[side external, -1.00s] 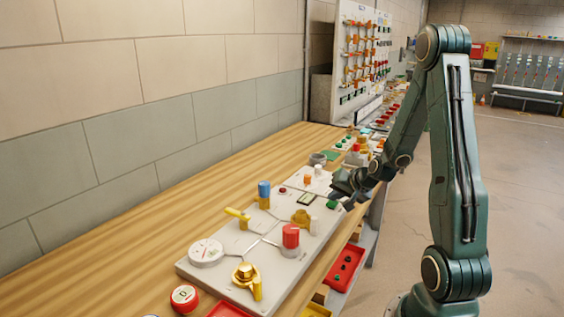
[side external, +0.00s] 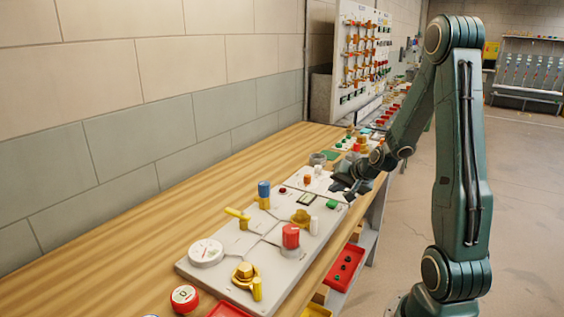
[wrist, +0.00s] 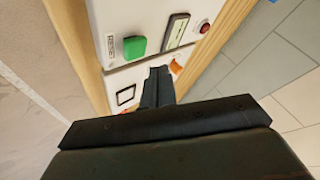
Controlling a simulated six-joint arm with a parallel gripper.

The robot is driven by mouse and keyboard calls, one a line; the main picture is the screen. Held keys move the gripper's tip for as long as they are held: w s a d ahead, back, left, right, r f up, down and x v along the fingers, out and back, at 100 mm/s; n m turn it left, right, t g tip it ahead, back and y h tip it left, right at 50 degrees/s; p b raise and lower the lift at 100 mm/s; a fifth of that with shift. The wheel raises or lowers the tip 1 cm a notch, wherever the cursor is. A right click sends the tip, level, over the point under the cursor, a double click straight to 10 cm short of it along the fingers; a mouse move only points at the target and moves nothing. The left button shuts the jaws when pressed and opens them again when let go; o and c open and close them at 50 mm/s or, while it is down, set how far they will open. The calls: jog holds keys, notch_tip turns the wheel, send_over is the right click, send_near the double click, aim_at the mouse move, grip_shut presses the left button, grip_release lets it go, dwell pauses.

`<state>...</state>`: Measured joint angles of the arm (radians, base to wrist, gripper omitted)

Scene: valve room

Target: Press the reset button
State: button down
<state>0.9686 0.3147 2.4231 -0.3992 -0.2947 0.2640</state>
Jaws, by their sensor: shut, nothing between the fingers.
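In the side view my gripper (side external: 345,190) is just behind and right of the green button. I cannot tell its height above the panel.
A small red round part (wrist: 205,27), a dark-framed display (wrist: 177,32) and an orange switch (wrist: 176,67) lie near the fingers. A red-topped knob (side external: 291,236), a blue-topped knob (side external: 264,190) and a yellow lever (side external: 238,214) stand up from the panel. The wooden bench (side external: 150,240) is clear to the left.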

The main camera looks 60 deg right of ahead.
aim_at(333, 205)
jog(key=shift+r, duration=1.7)
jog(key=shift+w+a+r, duration=0.15)
jog(key=shift+a+r, duration=0.1)
jog(key=shift+a, duration=0.2)
jog(key=a+r+n+y, duration=0.2)
jog(key=a+r+n, duration=0.3)
jog(key=a, duration=0.5)
jog(key=s+a+r+n+g+y, duration=0.1)
jog(key=s+a+r+n, duration=0.2)
jog(key=s+a, duration=0.4)
jog(key=s+a+r+n+g, duration=0.1)
jog(key=s+a+r+n, duration=0.2)
jog(key=a, duration=0.7)
jog(key=s+n, duration=0.2)
jog(key=s, duration=0.2)
jog(key=shift+a+r+n+g+y, duration=0.25)
jog(key=shift+r+n+g+y, duration=0.1)
jog(key=shift+n+g+y, duration=0.05)
